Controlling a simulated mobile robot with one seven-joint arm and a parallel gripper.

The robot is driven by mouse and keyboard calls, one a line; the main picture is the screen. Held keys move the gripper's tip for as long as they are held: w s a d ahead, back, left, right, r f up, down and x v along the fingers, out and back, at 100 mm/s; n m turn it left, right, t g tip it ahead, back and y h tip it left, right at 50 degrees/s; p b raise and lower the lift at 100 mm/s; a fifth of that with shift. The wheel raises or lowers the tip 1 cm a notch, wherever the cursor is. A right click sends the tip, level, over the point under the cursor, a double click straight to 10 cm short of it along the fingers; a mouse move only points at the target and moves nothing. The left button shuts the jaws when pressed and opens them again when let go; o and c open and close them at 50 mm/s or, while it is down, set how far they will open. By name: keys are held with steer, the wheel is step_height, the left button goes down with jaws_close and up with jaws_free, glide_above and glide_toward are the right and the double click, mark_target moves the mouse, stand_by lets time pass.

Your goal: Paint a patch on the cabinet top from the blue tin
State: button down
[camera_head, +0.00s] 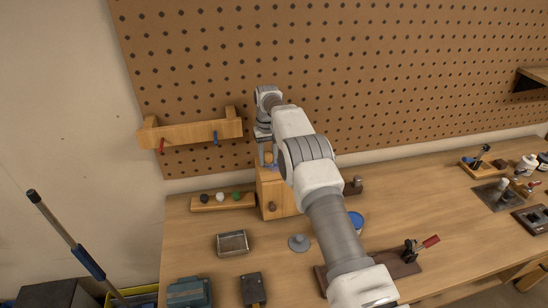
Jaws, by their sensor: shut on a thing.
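The small wooden cabinet (270,195) with a dark round knob stands against the pegboard at the back of the bench. My gripper (267,158) points down just above the cabinet top. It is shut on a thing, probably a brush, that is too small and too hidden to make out. A small bluish-purple spot shows by the fingertips at the cabinet top; I cannot tell whether it is paint or part of the held thing. The blue tin (357,219) stands on the bench to the right, partly hidden behind my arm.
A wooden rack (190,131) hangs on the pegboard at left. A strip with several balls (222,201), a metal tray (232,243) and a grey round piece (299,243) lie near the cabinet. A red-handled clamp (420,247) sits right of my arm.

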steer(key=shift+a, duration=0.1)
step_height(320, 180, up, 2)
steer(key=shift+r+p, duration=0.1)
steer(key=shift+p, duration=0.6)
steer(key=shift+r, duration=1.85)
steer(key=shift+r, duration=1.5)
steer(key=shift+s, duration=0.15)
steer(key=shift+s+f, duration=0.15)
steer(key=shift+s, duration=0.15)
steer(key=shift+s+d+f+b, duration=0.15)
steer(key=shift+s+b, duration=0.05)
steer(key=shift+s, duration=0.2)
steer(key=shift+s+d+f+b, duration=0.15)
steer(key=shift+s+b, duration=0.05)
steer(key=shift+s, duration=0.2)
steer(key=shift+f+b, duration=2.35)
steer(key=shift+f, duration=0.6)
